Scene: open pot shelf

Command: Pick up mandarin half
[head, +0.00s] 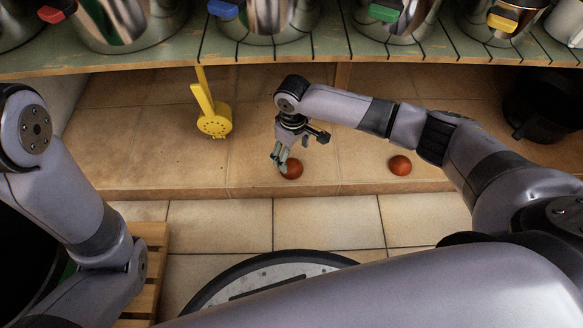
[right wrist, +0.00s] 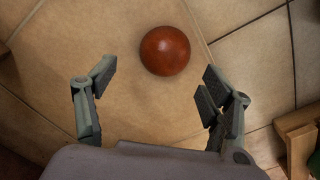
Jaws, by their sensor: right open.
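Two small round orange-red things lie on the tiled ledge in the head view. One (head: 292,170) is right by my right gripper (head: 281,158), and the other (head: 400,165) lies further right, apart from it. Neither shows a cut face, so I cannot tell which is the mandarin half. In the right wrist view one round orange-red thing (right wrist: 165,50) lies just beyond the gap between the fingertips of my right gripper (right wrist: 153,83). These fingers are spread wide with nothing between them. My left arm shows at the left, but its gripper is out of view.
A yellow slotted utensil (head: 213,118) stands on the ledge to the left. A green shelf (head: 290,50) with several pots overhangs the back. A dark pot (head: 540,105) stands at the far right. A wooden slatted piece (head: 150,240) is at lower left.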

